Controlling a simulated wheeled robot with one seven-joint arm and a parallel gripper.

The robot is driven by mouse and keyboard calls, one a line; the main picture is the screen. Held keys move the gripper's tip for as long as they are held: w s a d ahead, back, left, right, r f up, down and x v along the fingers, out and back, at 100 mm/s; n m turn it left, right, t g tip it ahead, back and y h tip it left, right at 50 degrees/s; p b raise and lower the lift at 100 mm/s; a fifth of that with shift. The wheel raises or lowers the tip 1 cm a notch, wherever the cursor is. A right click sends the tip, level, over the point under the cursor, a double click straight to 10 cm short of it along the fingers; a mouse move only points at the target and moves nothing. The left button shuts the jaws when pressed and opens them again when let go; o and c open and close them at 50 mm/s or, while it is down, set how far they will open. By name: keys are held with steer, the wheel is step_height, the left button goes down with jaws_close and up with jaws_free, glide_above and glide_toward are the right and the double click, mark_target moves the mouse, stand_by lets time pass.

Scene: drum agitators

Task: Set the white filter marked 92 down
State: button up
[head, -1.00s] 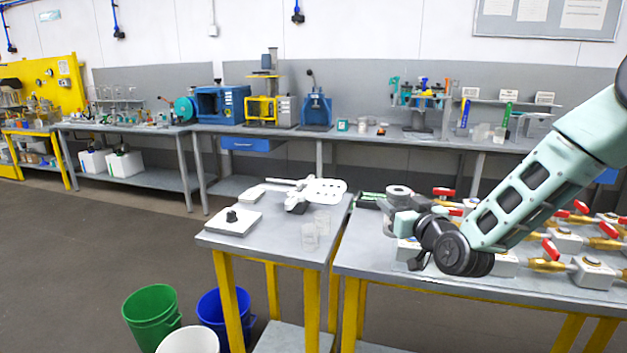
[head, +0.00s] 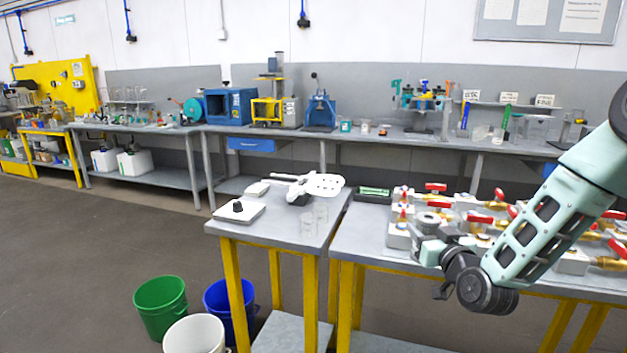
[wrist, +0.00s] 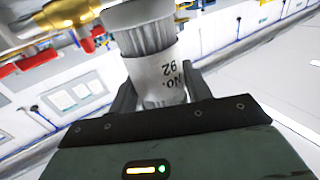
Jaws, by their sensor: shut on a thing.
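In the head view my gripper (head: 428,240) is over the left front part of the right table (head: 372,243). The filter's round grey-white top (head: 429,219) shows just above the gripper there. It is beside white blocks with brass valves. I cannot tell whether its base touches anything.
Several white blocks with brass valves and red handles (head: 482,217) crowd the right table. A dark tray with a green item (head: 374,193) lies at its back left. The left table (head: 270,228) holds a white stirrer plate (head: 238,213), a white perforated paddle (head: 325,185) and clear beakers (head: 310,226). Buckets stand on the floor.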

steer(key=s+d+f+h, duration=0.1)
steer(key=s+d+f, duration=0.25)
steer(key=f, duration=0.35)
steer(key=s+d+f, duration=0.3)
steer(key=s+f, duration=0.2)
steer(key=f, duration=0.2)
steer(key=s+d+f+h, duration=0.1)
steer(key=s+d+f, duration=0.25)
steer(key=f, duration=0.35)
steer(key=s+a+f+m, duration=0.1)
steer(key=s+a+f, duration=0.1)
steer(key=s, duration=0.5)
steer(key=shift+s+a+m+h, duration=0.3)
steer(key=shift+a+h, duration=0.1)
steer(key=shift+a, duration=0.2)
